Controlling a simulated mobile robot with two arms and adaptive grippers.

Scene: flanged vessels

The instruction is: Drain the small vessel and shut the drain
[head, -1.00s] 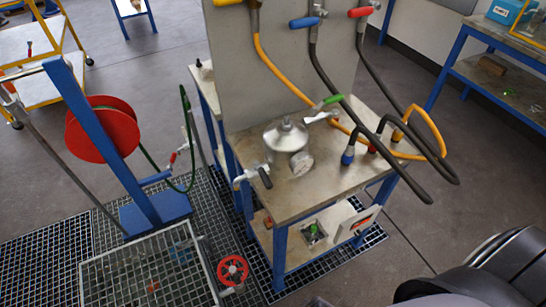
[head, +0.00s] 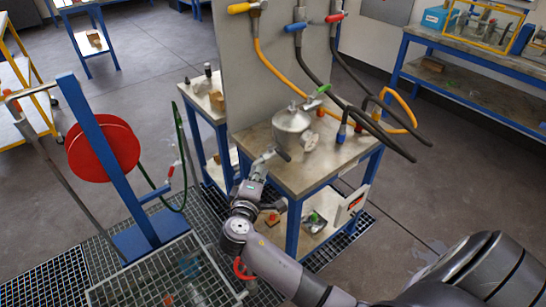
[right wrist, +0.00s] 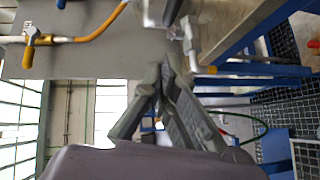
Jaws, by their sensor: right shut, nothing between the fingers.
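The small vessel (head: 291,127) is a silver flanged pot on the bench, with a round gauge (head: 310,140) on its side and a green lever (head: 323,89) at its top. Its drain pipe comes off the left side over the bench edge, with a dark lever (head: 284,155). My right gripper (head: 260,168) is shut and empty, just below and left of the drain. In the right wrist view the closed fingertips (right wrist: 166,72) are below the drain's silver elbow (right wrist: 191,42) and dark lever (right wrist: 172,12), apparently apart from them. My left gripper is out of view.
A red hose reel (head: 103,145) stands at the left.

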